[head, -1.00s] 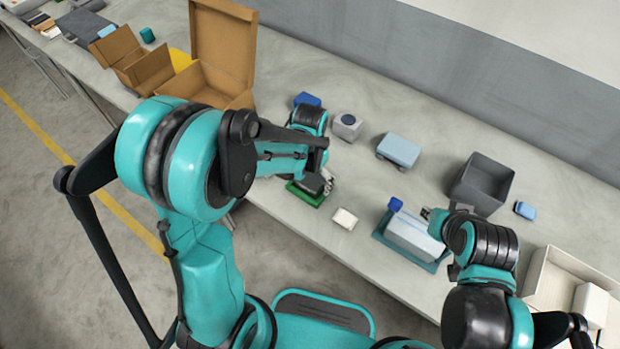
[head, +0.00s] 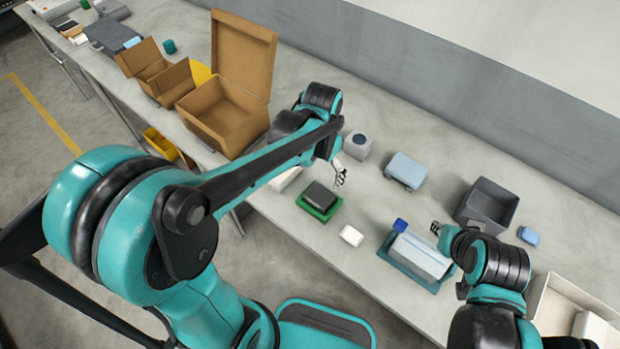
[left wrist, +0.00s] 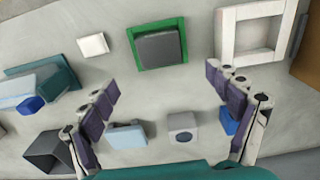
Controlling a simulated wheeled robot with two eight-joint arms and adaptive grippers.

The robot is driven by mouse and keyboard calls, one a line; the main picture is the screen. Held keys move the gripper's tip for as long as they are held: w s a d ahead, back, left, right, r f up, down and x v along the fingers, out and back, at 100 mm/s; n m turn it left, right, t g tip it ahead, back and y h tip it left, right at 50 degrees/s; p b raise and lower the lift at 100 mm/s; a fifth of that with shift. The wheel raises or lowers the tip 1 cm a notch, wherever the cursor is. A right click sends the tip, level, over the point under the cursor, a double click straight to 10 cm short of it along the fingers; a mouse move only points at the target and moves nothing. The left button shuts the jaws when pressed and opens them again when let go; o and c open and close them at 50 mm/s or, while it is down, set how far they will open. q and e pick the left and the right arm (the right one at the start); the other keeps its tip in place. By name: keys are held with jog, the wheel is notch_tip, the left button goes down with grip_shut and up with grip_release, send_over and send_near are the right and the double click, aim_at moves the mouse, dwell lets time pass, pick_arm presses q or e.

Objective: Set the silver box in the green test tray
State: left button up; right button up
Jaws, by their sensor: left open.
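The green test tray (head: 331,211) lies on the table, and a dark grey box (head: 320,195) sits inside its rim. The left wrist view shows the green tray (left wrist: 183,35) with the grey box (left wrist: 158,47) flat in it. This looks like the silver box, though its colour is dark. My left gripper (head: 341,178) is open and empty, above and behind the tray, apart from the box. Its spread fingers (left wrist: 165,95) show in the left wrist view. My right gripper (head: 436,228) is beside the pale blue-grey block; its jaw opening is too small to judge.
A light grey box with a round dark spot (head: 357,146) and a pale blue case (head: 405,171) stand behind. A white block (head: 351,235) lies right of the tray. A white frame (left wrist: 224,40) lies on its other side. A dark bin (head: 487,206) stands right.

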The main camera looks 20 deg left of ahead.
pick_arm(q)
jog(key=s+a+r+n+t, duration=0.3)
jog(key=s+r+t, duration=0.3)
jog(key=s, duration=0.4)
jog(key=shift+a+n+t, duration=0.4)
jog(key=shift+a, duration=0.35)
